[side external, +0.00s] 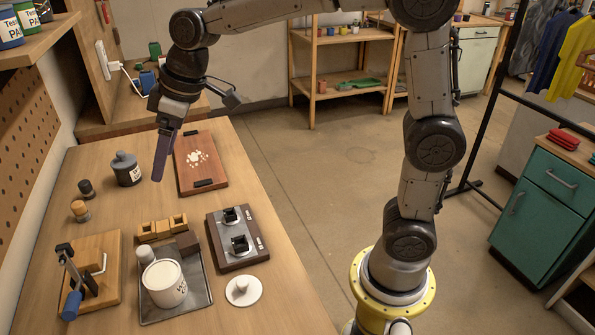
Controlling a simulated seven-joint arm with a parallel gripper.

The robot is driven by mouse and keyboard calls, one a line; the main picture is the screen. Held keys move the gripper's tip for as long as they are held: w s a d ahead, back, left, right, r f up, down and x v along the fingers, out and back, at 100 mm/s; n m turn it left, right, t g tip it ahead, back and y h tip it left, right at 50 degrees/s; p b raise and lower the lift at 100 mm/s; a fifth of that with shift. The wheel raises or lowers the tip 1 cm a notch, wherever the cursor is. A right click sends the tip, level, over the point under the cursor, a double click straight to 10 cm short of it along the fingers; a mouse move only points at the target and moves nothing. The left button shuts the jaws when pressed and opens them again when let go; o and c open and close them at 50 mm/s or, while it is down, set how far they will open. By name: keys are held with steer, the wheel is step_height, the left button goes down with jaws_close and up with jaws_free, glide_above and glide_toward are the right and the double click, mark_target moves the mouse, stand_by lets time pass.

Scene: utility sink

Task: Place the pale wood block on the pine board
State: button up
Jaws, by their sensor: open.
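My gripper (160,172) hangs above the far part of the workbench, fingers pointing down, between a grey lidded pot and a reddish board. It is open, with nothing seen in it. The fingers overlap from this side, so the gap is hidden. A light wooden board (109,264), seemingly the pine board, lies at the near left; a blue-handled clamp and a metal hook are on it.
A dark board with two black fixtures (239,263) and a white disc (243,291) are right. The reddish board (196,180) and grey pot (126,170) stand farther back.

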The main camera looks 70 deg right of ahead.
steer(key=s+d+f+m, duration=0.1)
steer(key=s+d+m, duration=0.1)
steer(key=s, duration=0.6)
steer(key=s+d+f+m+h, duration=0.1)
steer(key=s+d, duration=0.3)
steer(key=s, duration=0.5)
steer(key=s+d+f+m+t+h, duration=0.1)
steer(key=s+d+m, duration=0.1)
steer(key=s, duration=0.6)
steer(key=shift+s+d+f+m, duration=0.15)
steer(key=shift+d+f+m, duration=0.2)
steer(key=shift+d, duration=0.45)
